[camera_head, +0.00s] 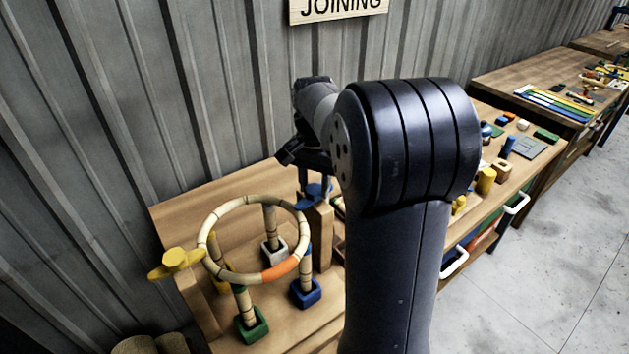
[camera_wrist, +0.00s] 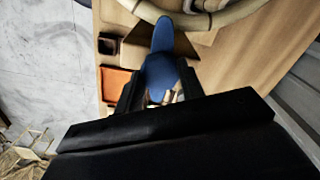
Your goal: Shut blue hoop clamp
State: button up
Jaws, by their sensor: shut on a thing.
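The blue hoop clamp (camera_head: 318,190) shows beside the right side of the rattan hoop (camera_head: 212,222), partly hidden by my arm. In the wrist view the blue clamp (camera_wrist: 161,68) has a rounded end between my fingers and a narrower part reaching to the hoop (camera_wrist: 228,18). My gripper (camera_wrist: 152,92) is shut on the blue clamp's rounded end. In the head view my gripper (camera_head: 316,180) is mostly hidden behind my wrist. A yellow clamp (camera_head: 176,262) sits at the hoop's left side. Whether the blue clamp is closed on the hoop cannot be told.
The hoop rests on posts in green (camera_head: 252,326), blue (camera_head: 306,293) and white (camera_head: 274,250) bases. A wooden upright (camera_head: 323,236) stands close to my gripper. A bench with blocks (camera_head: 486,180) lies to the right. A ribbed wall (camera_head: 150,90) is behind.

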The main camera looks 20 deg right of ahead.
aim_at(315, 188)
jog(key=shift+m, duration=0.6)
jog(key=o, duration=1)
notch_tip(315, 188, up, 11)
jog(key=shift+b, duration=0.35)
jog(key=shift+f, duration=0.15)
